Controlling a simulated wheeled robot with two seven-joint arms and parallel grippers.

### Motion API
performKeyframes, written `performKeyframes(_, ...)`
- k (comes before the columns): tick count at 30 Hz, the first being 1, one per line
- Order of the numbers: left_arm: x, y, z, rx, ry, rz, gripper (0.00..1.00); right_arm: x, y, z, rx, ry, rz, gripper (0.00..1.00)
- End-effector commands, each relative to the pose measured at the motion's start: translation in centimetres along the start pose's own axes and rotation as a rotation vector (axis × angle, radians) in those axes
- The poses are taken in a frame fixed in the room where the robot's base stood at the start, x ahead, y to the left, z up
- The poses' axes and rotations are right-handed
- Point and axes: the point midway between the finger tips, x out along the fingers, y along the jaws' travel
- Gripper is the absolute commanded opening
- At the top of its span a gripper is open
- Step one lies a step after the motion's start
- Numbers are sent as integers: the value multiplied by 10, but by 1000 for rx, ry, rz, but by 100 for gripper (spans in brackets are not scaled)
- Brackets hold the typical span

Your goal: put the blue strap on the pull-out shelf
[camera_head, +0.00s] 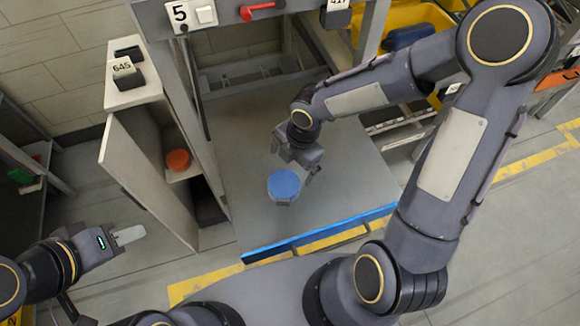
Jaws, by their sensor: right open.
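The blue strap (284,184) shows as a round blue coil at the front middle of the grey pull-out shelf (250,205), which has a blue front edge. It appears to rest on the shelf. My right gripper (296,170) is open just behind and above the strap, its fingers near the coil's far side; whether they touch it I cannot tell. My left gripper (126,236) is at the lower left, well away from the strap, seen edge-on; its finger gap is not clear.
A white cabinet with an open door (140,170) stands left of the shelf, an orange coil (178,160) inside. A red handle (258,10) and yellow bins (425,18) are at the back. The shelf is mostly clear.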

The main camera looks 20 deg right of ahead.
Motion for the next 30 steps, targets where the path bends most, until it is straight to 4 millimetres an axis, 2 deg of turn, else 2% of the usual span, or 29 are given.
performKeyframes(6, -1, 0, 0, 0, 0, 0, 36, -9, -1, 1, 14, -4, 2, 100)
performKeyframes(8, -1, 0, 0, 0, 0, 0, 36, -16, -4, 4, 65, -15, 6, 100)
performKeyframes(10, -1, 0, 0, 0, 0, 0, 36, -32, -12, 11, 185, -37, 21, 100)
performKeyframes(14, -1, 0, 0, 0, 0, 0, 36, -78, -42, 23, 584, -72, 82, 100)
performKeyframes(15, -1, 0, 0, 0, 0, 0, 36, -93, -54, 24, 738, -69, 108, 100)
performKeyframes(18, -1, 0, 0, 0, 0, 0, 36, -125, -83, 21, 1121, -21, 184, 100)
performKeyframes(21, -1, 0, 0, 0, 0, 0, 36, -148, -109, 11, 1479, 83, 252, 100)
performKeyframes(25, -1, 0, 0, 0, 0, 0, 36, -166, -132, -6, 1839, 262, 297, 100)
performKeyframes(30, -1, 0, 0, 0, 0, 0, 36, -175, -145, -22, 2087, 441, 296, 100)
